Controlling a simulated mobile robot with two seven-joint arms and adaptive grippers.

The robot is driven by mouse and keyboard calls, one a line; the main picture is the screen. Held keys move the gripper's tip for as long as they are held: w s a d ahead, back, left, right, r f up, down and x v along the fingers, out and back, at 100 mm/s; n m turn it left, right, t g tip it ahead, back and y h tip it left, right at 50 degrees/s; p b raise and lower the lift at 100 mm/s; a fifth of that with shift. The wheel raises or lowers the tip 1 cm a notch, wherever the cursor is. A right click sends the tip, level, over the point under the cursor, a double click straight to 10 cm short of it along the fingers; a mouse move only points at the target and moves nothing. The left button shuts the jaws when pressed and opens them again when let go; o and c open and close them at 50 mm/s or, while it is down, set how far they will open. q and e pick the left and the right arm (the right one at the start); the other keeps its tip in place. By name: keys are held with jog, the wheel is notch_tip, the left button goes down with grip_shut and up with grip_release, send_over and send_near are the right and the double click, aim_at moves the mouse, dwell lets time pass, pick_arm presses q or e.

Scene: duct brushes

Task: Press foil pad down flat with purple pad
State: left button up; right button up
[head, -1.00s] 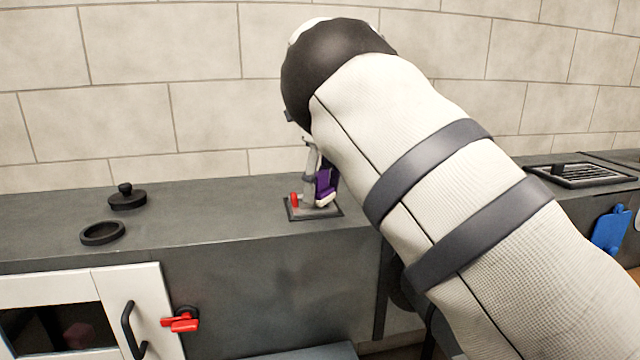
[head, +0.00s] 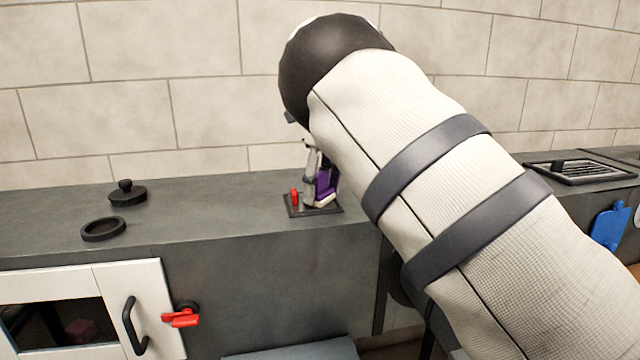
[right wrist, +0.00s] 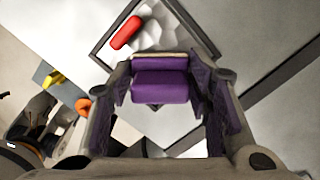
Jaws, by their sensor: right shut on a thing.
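The foil pad (right wrist: 150,47) is a crumpled silvery sheet in a dark square frame on the grey counter. The frame (head: 331,212) also shows in the head view. My right gripper (head: 318,188) points down over it. It is shut on the purple pad (right wrist: 160,86), a purple block with a cream edge, which also shows in the head view (head: 325,187). The pad covers part of the foil in the right wrist view. I cannot tell whether it touches the foil. My left gripper is not in view.
A red piece (head: 294,196) stands at the left of the frame, close to the gripper. A black ring (head: 103,230) and a black knobbed lid (head: 127,193) lie on the counter at left. A dark grate (head: 582,173) is at right. The counter between is clear.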

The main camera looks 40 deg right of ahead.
dwell(0.4)
jog(key=shift+r, duration=3.45)
jog(key=shift+w+d+f, duration=0.1)
jog(key=shift+w+f, duration=0.1)
jog(key=shift+f, duration=0.8)
jog(key=shift+w+d+f, duration=0.1)
jog(key=shift+w+f, duration=0.05)
jog(key=shift+f, duration=0.8)
jog(key=shift+w+d+f, duration=0.1)
jog(key=shift+w+f, duration=0.1)
jog(key=shift+f, duration=0.8)
jog(key=shift+f, duration=0.6)
jog(key=shift+r+b, duration=0.35)
jog(key=shift+r, duration=3.2)
